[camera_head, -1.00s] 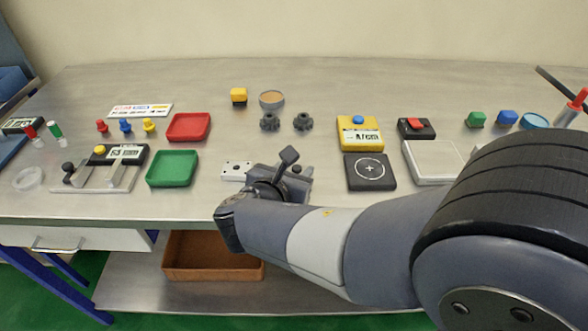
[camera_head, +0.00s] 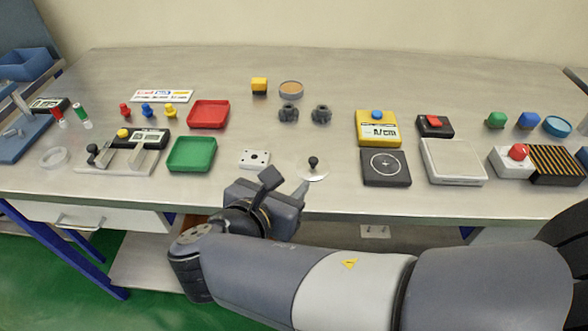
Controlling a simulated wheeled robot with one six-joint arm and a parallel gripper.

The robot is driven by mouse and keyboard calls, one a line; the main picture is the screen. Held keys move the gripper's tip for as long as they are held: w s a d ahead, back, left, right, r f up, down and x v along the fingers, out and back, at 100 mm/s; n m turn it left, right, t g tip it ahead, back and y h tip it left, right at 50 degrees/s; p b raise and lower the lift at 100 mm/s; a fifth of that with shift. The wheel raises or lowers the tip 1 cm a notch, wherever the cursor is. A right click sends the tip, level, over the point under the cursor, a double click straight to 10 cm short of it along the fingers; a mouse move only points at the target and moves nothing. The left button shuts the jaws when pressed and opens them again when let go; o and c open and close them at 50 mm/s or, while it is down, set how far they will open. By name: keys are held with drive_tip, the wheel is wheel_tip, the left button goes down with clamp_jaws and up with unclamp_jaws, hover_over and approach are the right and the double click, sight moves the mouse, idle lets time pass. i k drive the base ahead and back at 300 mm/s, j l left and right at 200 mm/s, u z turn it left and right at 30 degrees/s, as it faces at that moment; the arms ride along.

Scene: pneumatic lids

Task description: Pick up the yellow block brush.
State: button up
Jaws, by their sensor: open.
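The yellow block brush (camera_head: 259,86) is a small yellow block with a dark underside. It stands on the steel table toward the back, left of a round tan-topped dish (camera_head: 291,89). My gripper (camera_head: 285,184) is at the table's front edge, well in front of the brush and apart from it. Its two fingers are spread and nothing shows between them. My arm hides part of the front edge and the shelf below.
A red tray (camera_head: 208,114) and a green tray (camera_head: 192,154) lie to the left. A white plate with holes (camera_head: 255,159) and a black-knobbed disc (camera_head: 313,170) lie near my gripper. The table behind the brush is clear.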

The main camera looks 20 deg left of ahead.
sight(259, 86)
drive_tip(key=u, duration=1.45)
